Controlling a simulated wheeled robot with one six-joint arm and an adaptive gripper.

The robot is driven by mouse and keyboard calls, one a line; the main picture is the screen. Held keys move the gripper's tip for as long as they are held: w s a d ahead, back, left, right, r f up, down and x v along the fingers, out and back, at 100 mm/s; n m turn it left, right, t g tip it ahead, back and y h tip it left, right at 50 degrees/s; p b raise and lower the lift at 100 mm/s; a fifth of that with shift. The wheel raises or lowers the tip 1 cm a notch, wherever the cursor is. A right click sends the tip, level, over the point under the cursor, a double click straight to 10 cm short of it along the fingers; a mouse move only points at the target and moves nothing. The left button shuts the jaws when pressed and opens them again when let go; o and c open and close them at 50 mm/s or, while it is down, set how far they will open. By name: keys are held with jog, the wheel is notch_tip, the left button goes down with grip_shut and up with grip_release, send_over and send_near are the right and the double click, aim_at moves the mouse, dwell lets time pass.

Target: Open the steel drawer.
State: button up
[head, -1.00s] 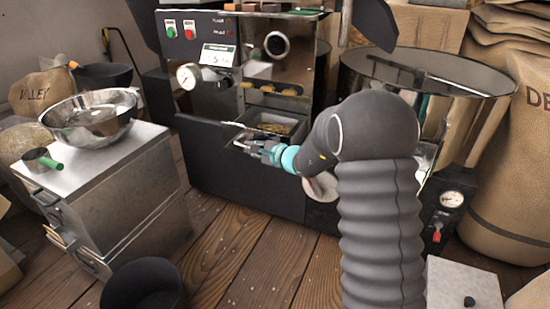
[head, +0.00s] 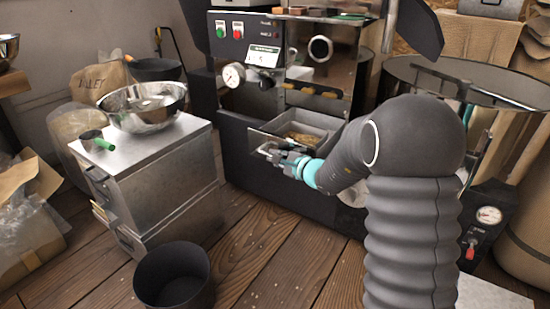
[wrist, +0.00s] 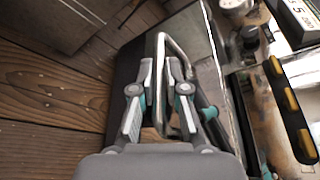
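The steel drawer (head: 312,123) in the machine's lower front stands pulled out. Its open top shows a brownish bed of material inside. Its front plate (wrist: 207,68) fills a slanted strip in the wrist view. My gripper (head: 272,152) is at the drawer's front. In the wrist view, the bar of the drawer handle (wrist: 160,50) runs between the two fingertips of my gripper (wrist: 159,66), and one finger passes inside the handle's loop. The fingers look shut on the bar, though the contact itself is partly hidden.
A steel cabinet (head: 165,170) with a metal bowl (head: 143,106) and a small green-handled scoop (head: 95,141) stands left. A black bin (head: 174,276) is on the floor before it. Bare wooden floor (head: 265,250) lies in front of the machine.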

jog(key=shift+d, duration=0.1)
jog(key=v, duration=1.2)
jog(key=s+a+f+n+g, duration=0.4)
jog(key=s+f+g, duration=0.15)
jog(key=s, duration=0.35)
jog(key=s+d+r+n+g+h+p, duration=0.15)
jog(key=s+n+g, duration=0.35)
jog(key=s, duration=0.6)
jog(key=s+d+r+n+t+h+p, duration=0.1)
jog(key=s+d+r+n+h+p, duration=0.1)
jog(key=r, duration=0.4)
jog(key=s+d+r+n+t+h+p, duration=0.1)
jog(key=s+d+r+n+h+p, duration=0.2)
jog(key=s+r, duration=0.3)
jog(key=s+d+r+n+t+h+p, duration=0.1)
jog(key=s+d+r+n+h+p, duration=0.2)
jog(key=s+r+p, duration=0.1)
jog(key=shift+s+d+r+t, duration=0.1)
jog(key=shift+s+r+t, duration=0.15)
jog(key=shift+r, duration=0.35)
jog(key=shift+s+d+r+t, duration=0.1)
jog(key=shift+s+r, duration=0.2)
jog(key=shift+r, duration=0.3)
